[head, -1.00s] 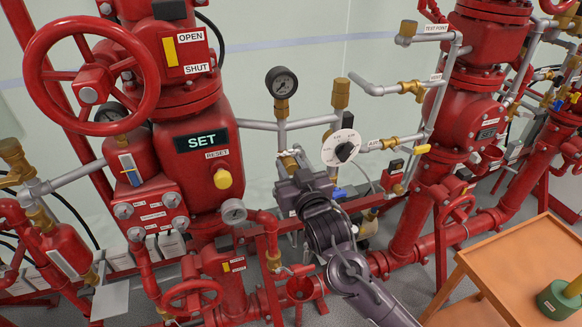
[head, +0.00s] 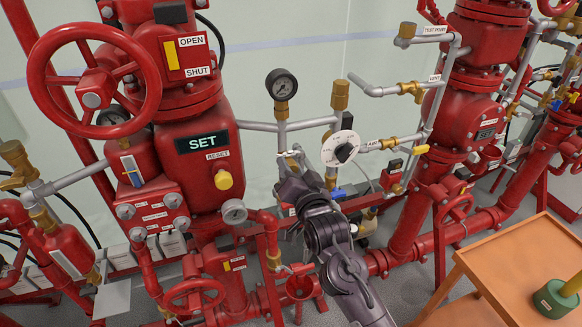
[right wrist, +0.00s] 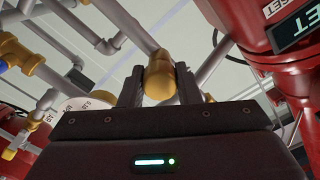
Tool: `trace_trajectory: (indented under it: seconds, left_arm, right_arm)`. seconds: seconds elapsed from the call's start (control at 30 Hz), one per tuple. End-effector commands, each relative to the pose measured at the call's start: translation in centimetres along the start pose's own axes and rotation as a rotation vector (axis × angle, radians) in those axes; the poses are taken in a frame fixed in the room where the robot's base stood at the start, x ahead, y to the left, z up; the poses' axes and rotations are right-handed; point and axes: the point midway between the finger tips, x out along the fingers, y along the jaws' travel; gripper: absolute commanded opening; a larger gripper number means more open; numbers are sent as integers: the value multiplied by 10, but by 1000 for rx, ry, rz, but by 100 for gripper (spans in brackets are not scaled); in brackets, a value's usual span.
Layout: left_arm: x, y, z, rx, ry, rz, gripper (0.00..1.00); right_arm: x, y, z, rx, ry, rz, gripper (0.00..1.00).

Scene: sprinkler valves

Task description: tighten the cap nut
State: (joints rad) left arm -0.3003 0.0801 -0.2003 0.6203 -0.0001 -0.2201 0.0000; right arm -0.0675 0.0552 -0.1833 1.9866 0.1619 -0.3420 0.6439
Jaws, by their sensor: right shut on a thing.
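The brass cap nut (right wrist: 160,78) shows in the right wrist view on the end of a grey pipe. My right gripper (right wrist: 158,85) has one dark finger on each side of it and is shut on it. In the head view my right gripper (head: 290,170) is at the grey pipework below the pressure gauge, and it hides most of the cap nut there. My left gripper is not in view.
A white dial with a black knob (head: 344,150) is close to the right of my gripper. A pressure gauge (head: 281,84) stands above it. A red valve body with a SET sign (head: 202,141) is to the left. An orange table (head: 520,262) stands at the lower right.

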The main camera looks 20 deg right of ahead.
Motion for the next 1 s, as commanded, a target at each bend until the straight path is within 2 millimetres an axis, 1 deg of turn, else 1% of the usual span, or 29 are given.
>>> trace_trajectory:
  seconds: [0.1,0.3,0.77,0.8,0.93,1.0]
  left_arm:
    - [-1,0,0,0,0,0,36]
    - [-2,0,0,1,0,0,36]
    - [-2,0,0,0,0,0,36]
    - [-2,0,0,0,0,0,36]
    - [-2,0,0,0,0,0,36]
    - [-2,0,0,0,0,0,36]
  right_arm:
    - [0,0,0,53,0,1,7]
    - [0,0,0,101,1,0,7]
    - [0,0,0,113,0,0,7]
    - [0,0,0,113,0,0,34]
    - [0,0,0,112,0,0,51]
    - [0,0,0,112,0,0,52]
